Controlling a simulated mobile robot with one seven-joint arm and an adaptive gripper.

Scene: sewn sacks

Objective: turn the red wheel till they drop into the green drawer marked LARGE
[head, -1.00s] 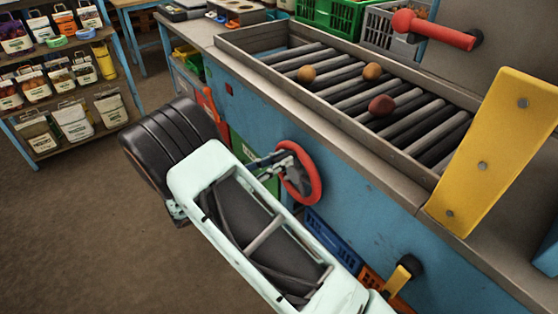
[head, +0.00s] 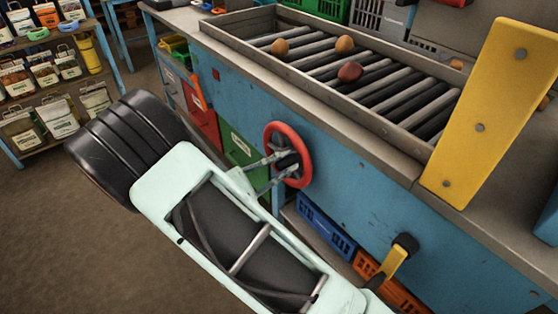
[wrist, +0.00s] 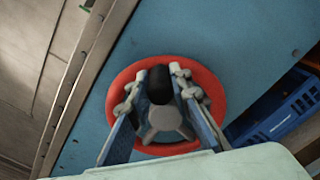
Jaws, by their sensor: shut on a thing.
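The red wheel (head: 303,140) is mounted on the blue front of the sorting bench, below the roller bed; it also shows in the wrist view (wrist: 208,82). My gripper (head: 280,163) is at the wheel, with its fingers on either side of the dark hub part (wrist: 160,85) and shut on it. Several round items lie on the rollers: two orange-brown ones (head: 280,47) (head: 344,44) and a dark red one (head: 350,71). The green drawer (head: 238,148) with a white label is partly hidden behind my arm; its label is too small to read surely.
A red drawer (head: 203,125) is left of the green one. A yellow plate (head: 490,115) stands on the bench's right. A yellow-handled lever (head: 393,262) juts out below. Blue (head: 325,226) and orange crates sit under the bench. Shelves with bags stand at far left; the floor between is clear.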

